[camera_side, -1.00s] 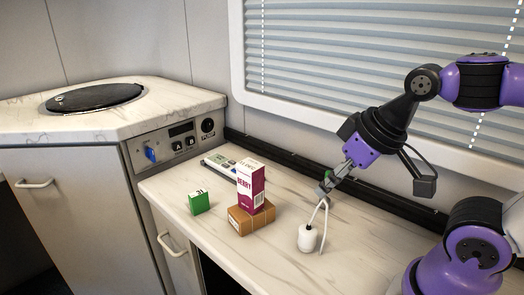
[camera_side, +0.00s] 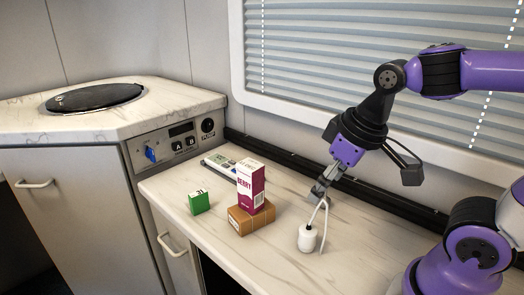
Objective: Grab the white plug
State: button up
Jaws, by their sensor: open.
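The white plug (camera_side: 307,238) stands on the marble-look counter right of the boxes, with a white cable rising from its top and bending back down to the counter. My gripper (camera_side: 317,196) is open and points down and to the left, just above the plug at the top of the cable. From this view the fingertips overlap the cable's upper bend. I cannot tell whether they touch it.
A berry carton (camera_side: 251,186) stands on a brown box (camera_side: 250,218) left of the plug. A green box (camera_side: 199,202) and a grey handheld device (camera_side: 218,162) lie farther left. The counter (camera_side: 290,278) is clear in front. A window with blinds is behind.

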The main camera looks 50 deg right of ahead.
aim_at(309, 229)
jog(key=w+f+g, duration=0.1)
jog(key=f+n+g, duration=0.1)
jog(key=f, duration=0.1)
jog(key=w+f+g, duration=0.1)
jog(key=shift+w+d+f+n+g, duration=0.25)
jog(key=shift+w+f+n+g, duration=0.05)
notch_tip(309, 229, down, 11)
jog(key=shift+w+d+r, duration=0.1)
jog(key=shift+w+r, duration=0.05)
jog(key=c, duration=1.2)
